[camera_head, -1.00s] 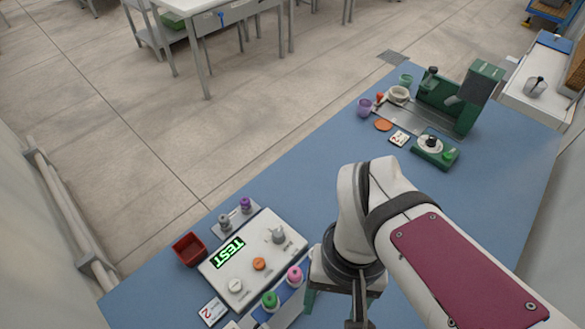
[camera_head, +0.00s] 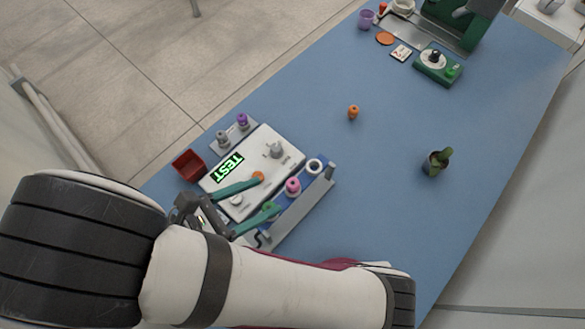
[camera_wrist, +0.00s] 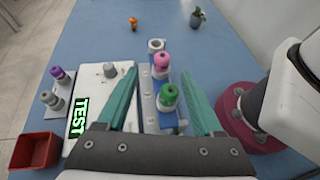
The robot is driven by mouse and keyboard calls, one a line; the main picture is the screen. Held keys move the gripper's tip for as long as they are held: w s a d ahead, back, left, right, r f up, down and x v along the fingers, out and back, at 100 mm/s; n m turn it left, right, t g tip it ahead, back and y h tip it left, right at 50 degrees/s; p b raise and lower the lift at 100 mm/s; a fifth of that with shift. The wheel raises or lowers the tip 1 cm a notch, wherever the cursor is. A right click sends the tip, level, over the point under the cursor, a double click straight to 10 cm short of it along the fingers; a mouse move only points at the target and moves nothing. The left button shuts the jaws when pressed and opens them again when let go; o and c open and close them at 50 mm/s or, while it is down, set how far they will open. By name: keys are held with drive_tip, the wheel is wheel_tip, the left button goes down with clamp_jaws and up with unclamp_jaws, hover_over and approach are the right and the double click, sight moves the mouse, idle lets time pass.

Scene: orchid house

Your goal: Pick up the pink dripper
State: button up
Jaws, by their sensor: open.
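The pink dripper (camera_head: 292,187) stands in a blue and grey rack (camera_head: 303,208), between a white ring-shaped holder (camera_head: 315,165) and a green-capped dripper (camera_head: 268,209). In the wrist view the pink dripper (camera_wrist: 161,63) is ahead, near the tips of my gripper's teal fingers. The green-capped dripper (camera_wrist: 168,95) is nearer, between the fingers. My gripper (camera_head: 267,192) is open and empty. In the head view one finger lies over the white TEST box and the other over the green-capped dripper, partly hiding both.
The white TEST box (camera_head: 285,147) stands left of the rack. A red bin (camera_head: 188,165) and a small stand with grey and purple bottles (camera_head: 242,121) are beyond it. An orange dripper (camera_head: 353,112) and a potted plant (camera_head: 437,162) stand apart on open blue table (camera_head: 390,215).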

sight(287, 187)
drive_tip(key=x, duration=0.8)
drive_tip(key=shift+d+f, duration=0.2)
drive_tip(key=shift+d, duration=0.1)
clamp_jaws()
